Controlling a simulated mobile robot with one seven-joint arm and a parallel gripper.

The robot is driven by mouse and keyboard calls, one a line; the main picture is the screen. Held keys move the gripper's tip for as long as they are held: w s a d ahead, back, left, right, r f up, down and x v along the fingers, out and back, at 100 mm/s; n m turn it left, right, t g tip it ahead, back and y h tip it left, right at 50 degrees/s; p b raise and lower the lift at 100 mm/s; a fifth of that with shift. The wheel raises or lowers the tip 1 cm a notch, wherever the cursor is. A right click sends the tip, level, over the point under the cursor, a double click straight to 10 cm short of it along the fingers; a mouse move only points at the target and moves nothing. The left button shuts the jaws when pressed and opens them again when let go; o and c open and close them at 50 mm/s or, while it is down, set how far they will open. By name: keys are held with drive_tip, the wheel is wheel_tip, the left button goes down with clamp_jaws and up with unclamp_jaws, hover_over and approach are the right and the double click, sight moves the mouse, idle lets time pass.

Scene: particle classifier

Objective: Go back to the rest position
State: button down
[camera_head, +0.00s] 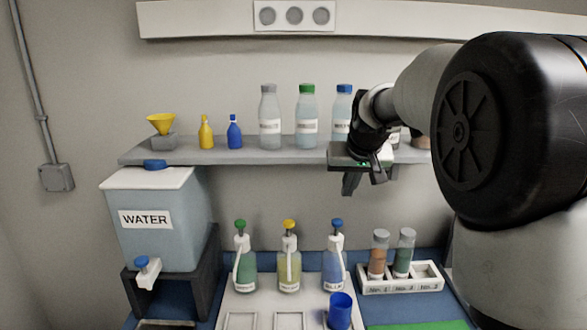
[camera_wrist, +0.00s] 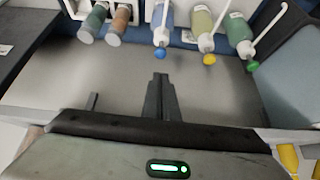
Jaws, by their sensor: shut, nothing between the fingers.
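My gripper (camera_head: 363,185) hangs in front of the right part of the shelf (camera_head: 270,151) in the head view. Its fingers point down, and they are together and empty. In the wrist view the gripper (camera_wrist: 161,80) shows as dark fingers in the middle, over the grey shelf surface. It is above and apart from the bench items. Part of the shelf's right end and a bottle there are hidden behind my arm.
Bottles with green, yellow and blue caps (camera_head: 288,262) stand on the bench below. A blue cup (camera_head: 341,311), a white vial rack (camera_head: 400,279) and a water tank (camera_head: 160,222) are nearby. Tall bottles (camera_head: 307,118) stand on the shelf close to my gripper.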

drive_tip(key=s+r+p, duration=0.1)
drive_tip(key=s+r, duration=0.2)
drive_tip(key=s, duration=0.6)
drive_tip(key=s+r+p, duration=0.2)
drive_tip(key=s+r, duration=0.2)
drive_tip(key=s, duration=0.5)
drive_tip(key=s+f+p, duration=0.1)
drive_tip(key=s+f, duration=0.1)
drive_tip(key=s, duration=0.6)
drive_tip(key=s+f+g+p, duration=0.1)
drive_tip(key=s+f, duration=0.1)
drive_tip(key=s, duration=0.7)
drive_tip(key=shift+a, duration=0.15)
